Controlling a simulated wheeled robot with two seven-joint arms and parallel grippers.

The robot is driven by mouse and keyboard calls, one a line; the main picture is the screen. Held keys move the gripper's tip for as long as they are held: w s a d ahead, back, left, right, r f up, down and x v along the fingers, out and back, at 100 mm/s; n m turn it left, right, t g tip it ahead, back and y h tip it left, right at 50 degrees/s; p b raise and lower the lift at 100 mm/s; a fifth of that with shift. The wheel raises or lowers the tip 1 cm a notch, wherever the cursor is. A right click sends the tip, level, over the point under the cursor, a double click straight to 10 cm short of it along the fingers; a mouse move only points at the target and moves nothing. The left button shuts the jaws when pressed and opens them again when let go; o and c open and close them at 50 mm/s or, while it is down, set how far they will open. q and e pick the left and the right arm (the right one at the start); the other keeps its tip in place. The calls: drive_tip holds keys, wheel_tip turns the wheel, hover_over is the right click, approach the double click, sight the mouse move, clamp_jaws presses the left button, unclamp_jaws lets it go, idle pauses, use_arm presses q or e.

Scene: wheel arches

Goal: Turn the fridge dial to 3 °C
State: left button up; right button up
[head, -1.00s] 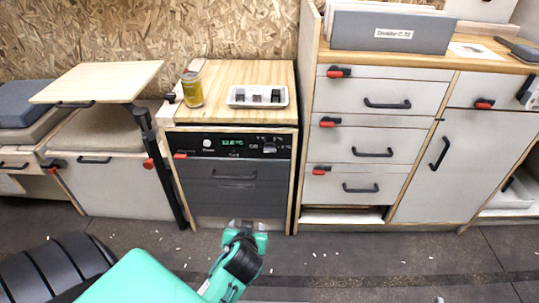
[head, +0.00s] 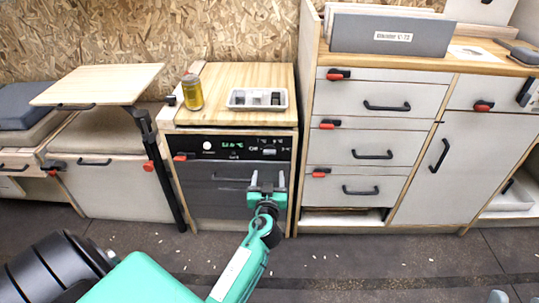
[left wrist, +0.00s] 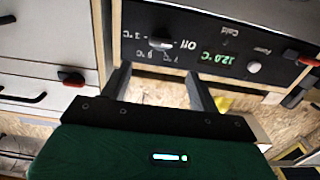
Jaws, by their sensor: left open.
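The fridge (head: 212,197) is a dark-fronted unit under a wooden top. Its black control panel (head: 222,147) carries a green display (head: 233,146), a white round knob (head: 207,146) and a grey dial (head: 269,151) at the right. In the left wrist view the panel appears upside down; the dial (left wrist: 162,43) sits beside the word Off and temperature marks, and the display (left wrist: 218,59) seems to read 12.0 °C. My left gripper (head: 267,178) is open and empty, just below the dial and apart from it.
A yellow can (head: 192,92) and a white tray (head: 257,98) with small blocks stand on the fridge top. White drawers (head: 380,148) with black handles and red latches are at the right. A folding table (head: 98,83) is at the left.

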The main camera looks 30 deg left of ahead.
sight(270, 153)
use_arm(q)
drive_tip(key=x, duration=1.1)
drive_tip(key=shift+w+a, duration=0.15)
drive_tip(key=shift+a, duration=0.05)
drive_tip(key=c, duration=1)
